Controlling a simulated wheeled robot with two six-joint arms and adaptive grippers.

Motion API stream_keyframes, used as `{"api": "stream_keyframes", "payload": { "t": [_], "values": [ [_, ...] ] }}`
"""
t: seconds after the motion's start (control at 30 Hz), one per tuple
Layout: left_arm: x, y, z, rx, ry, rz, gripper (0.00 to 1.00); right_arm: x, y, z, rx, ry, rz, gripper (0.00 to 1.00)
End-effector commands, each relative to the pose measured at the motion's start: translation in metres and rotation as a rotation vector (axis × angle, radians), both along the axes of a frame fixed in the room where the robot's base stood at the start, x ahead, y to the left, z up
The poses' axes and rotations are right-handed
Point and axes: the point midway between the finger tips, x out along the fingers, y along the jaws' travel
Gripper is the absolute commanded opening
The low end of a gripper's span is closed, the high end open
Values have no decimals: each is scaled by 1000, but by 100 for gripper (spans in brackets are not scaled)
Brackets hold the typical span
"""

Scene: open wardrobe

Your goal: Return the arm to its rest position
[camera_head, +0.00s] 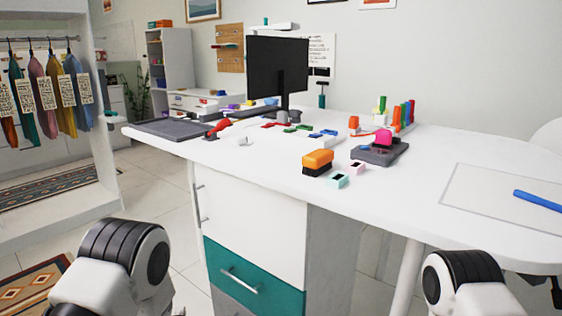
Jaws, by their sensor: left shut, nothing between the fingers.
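My left arm (118,262) comes in at the bottom left, with a white link and a black ribbed joint in view. My right arm (462,280) shows the same kind of joint at the bottom right. The fingers of both grippers are out of view below the picture's edge. Neither visible arm part appears to hold anything. Both arm parts are low in the picture, in front of the desk.
A white desk (300,187) with several small objects and a monitor (277,68) spans the middle. Its teal drawer (243,278) is shut. An open wardrobe (60,212) with hanging clothes stands at left. Tiled floor (150,180) shows between wardrobe and desk.

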Motion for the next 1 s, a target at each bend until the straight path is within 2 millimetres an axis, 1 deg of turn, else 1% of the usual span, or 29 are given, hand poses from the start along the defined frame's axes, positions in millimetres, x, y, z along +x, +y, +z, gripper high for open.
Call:
{"api": "stream_keyframes", "payload": {
  "t": [0.03, 0.07, 0.1, 0.17, 0.2, 0.27, 0.3, 0.37, 0.43, 0.47, 0.5, 0.57, 0.6, 0.67, 0.7, 0.73, 0.8, 0.83, 0.9, 1.0],
  "values": [
    [-12, 6, 29, 3, 54, 5, 0, 0, 0, 46, 0, 0, 0, 40],
    [-22, 9, 34, 12, 99, 4, 0, 0, 0, 63, 0, 0, 0, 40],
    [-36, 13, 40, 34, 164, -1, 0, 0, 0, 85, 0, 0, 0, 40],
    [-61, 18, 45, 79, 279, -20, 0, 1, 0, 117, 0, -1, 0, 40],
    [-79, 21, 46, 117, 360, -42, 0, 1, 0, 134, 0, -1, 0, 40],
    [-107, 24, 47, 179, 479, -86, 0, 1, 0, 157, 0, -1, 0, 40],
    [-126, 25, 48, 223, 559, -124, 0, 1, 0, 172, 0, -1, 0, 40],
    [-156, 26, 50, 290, 678, -192, 0, 1, 0, 190, 0, -1, 0, 40],
    [-194, 25, 54, 375, 818, -299, 0, 1, 0, 212, 0, 0, 0, 40],
    [-211, 24, 56, 411, 877, -355, 0, 1, 0, 219, 0, 0, 0, 40],
    [-233, 23, 57, 461, 951, -435, 0, 1, 0, 227, 0, 0, 0, 40],
    [-266, 20, 58, 536, 1052, -573, 0, 1, 0, 235, 0, -1, 0, 40],
    [-287, 17, 57, 586, 1108, -678, 0, 1, 0, 236, 0, 0, 0, 40],
    [-315, 13, 51, 663, 1174, -844, 0, 1, 0, 230, 0, -1, 0, 40],
    [-330, 10, 50, 712, 1202, -956, 0, 0, 0, 228, 0, 0, 0, 40],
    [-341, 8, 50, 748, 1217, -1036, 0, 0, 0, 228, 0, 1, 0, 40],
    [-358, 5, 51, 824, 1229, -1202, 0, 0, 0, 227, 0, 1, 0, 40],
    [-361, 4, 51, 854, 1225, -1260, 0, 0, 0, 227, 0, 0, 0, 40],
    [-366, 4, 51, 909, 1215, -1353, 0, 0, 0, 227, 0, 0, 0, 40],
    [-367, 4, 51, 945, 1200, -1399, 0, 0, 0, 228, 0, 0, 0, 40]
  ]
}}
